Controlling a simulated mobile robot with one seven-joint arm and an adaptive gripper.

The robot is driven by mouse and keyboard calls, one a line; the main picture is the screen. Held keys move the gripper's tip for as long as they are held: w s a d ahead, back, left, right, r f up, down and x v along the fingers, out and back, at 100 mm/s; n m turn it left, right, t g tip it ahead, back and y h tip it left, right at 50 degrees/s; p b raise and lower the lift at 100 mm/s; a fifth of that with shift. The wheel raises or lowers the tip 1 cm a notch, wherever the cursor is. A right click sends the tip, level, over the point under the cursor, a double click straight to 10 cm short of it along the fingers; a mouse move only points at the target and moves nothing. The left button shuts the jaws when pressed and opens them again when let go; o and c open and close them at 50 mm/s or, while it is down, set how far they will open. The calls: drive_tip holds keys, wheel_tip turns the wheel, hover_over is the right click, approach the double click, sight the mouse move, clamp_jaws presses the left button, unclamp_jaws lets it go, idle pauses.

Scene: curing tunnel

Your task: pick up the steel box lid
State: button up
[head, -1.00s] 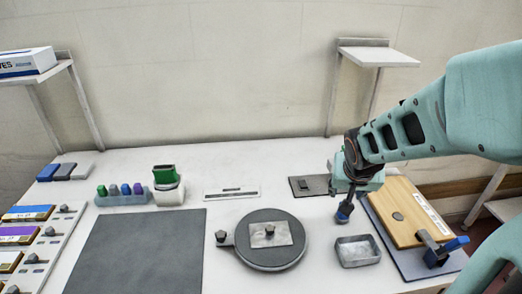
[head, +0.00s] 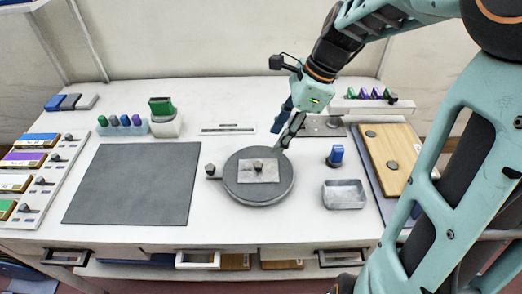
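The steel box lid, a flat grey square plate with a dark knob (head: 258,174), lies on the round dark turntable (head: 259,195) in the middle of the table. An open, empty steel box (head: 344,195) stands to its right. My gripper (head: 280,137) is above and behind the turntable, up and right of the lid. Its fingers point down and look spread apart, with nothing visible between them. The gripper does not appear to touch the lid.
A blue-topped stamp (head: 336,156) stands behind the steel box. A dark mat (head: 135,185) lies left of the turntable. A small knob (head: 210,170) sits at the turntable's left edge. A rack (head: 370,105) stands behind.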

sight(258, 164)
drive_tip(key=x, duration=0.7)
drive_tip(key=b+x, duration=0.1)
drive_tip(key=x, duration=0.2)
drive_tip(key=shift+a+f, duration=0.2)
drive_tip(key=shift+a, duration=0.3)
clamp_jaws()
